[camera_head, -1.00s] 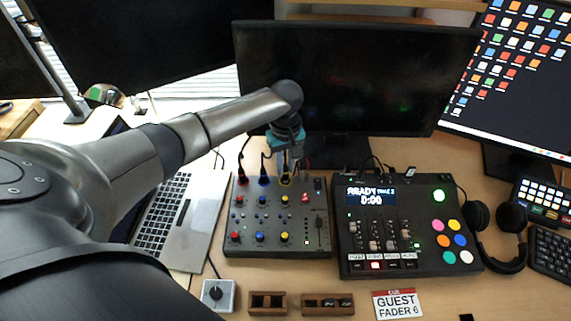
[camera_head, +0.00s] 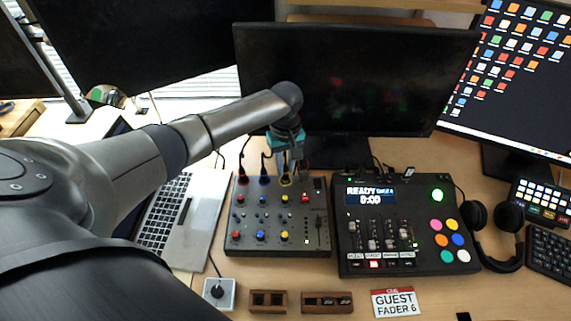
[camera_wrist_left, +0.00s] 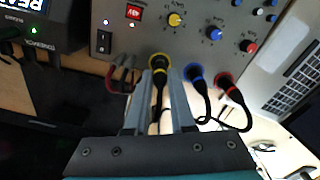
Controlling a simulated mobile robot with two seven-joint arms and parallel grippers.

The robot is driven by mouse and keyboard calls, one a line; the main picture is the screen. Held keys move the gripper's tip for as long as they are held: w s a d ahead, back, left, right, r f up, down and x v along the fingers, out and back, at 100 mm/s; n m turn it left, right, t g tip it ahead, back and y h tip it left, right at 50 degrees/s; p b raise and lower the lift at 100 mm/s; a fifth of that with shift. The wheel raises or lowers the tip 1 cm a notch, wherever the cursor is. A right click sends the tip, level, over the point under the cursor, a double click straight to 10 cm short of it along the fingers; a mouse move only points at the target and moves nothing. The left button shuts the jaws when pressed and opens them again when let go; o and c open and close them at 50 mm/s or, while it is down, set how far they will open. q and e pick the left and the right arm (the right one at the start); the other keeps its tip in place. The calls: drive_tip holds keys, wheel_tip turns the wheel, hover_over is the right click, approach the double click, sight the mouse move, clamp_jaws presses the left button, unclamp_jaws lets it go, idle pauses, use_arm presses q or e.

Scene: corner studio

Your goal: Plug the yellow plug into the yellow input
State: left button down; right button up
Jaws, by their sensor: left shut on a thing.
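My left gripper (camera_head: 286,168) reaches down over the back edge of the grey mixer (camera_head: 272,208). In the left wrist view my left gripper (camera_wrist_left: 161,80) is shut on the black yellow plug (camera_wrist_left: 158,82), with a finger on each side. The plug's tip lies inside the yellow ring of the yellow input (camera_wrist_left: 159,59); I cannot tell how deep it sits. In the head view the yellow input (camera_head: 286,182) is partly hidden by the fingers. A cable runs back from the plug between the fingers. My right gripper is not in view.
A blue plug (camera_wrist_left: 196,78) and a red plug (camera_wrist_left: 226,84) stand in their inputs beside the gripper, with loose cables. A monitor (camera_head: 350,80) stands close behind. A black console (camera_head: 400,225) is to the right.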

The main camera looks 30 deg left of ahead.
use_arm(q)
drive_tip(key=shift+f, duration=0.6)
drive_tip(key=c, duration=0.7)
unclamp_jaws()
wheel_tip(320, 180, up, 15)
drive_tip(key=p, duration=0.3)
drive_tip(key=shift+r+p, duration=0.15)
drive_tip(key=shift+p, duration=0.15)
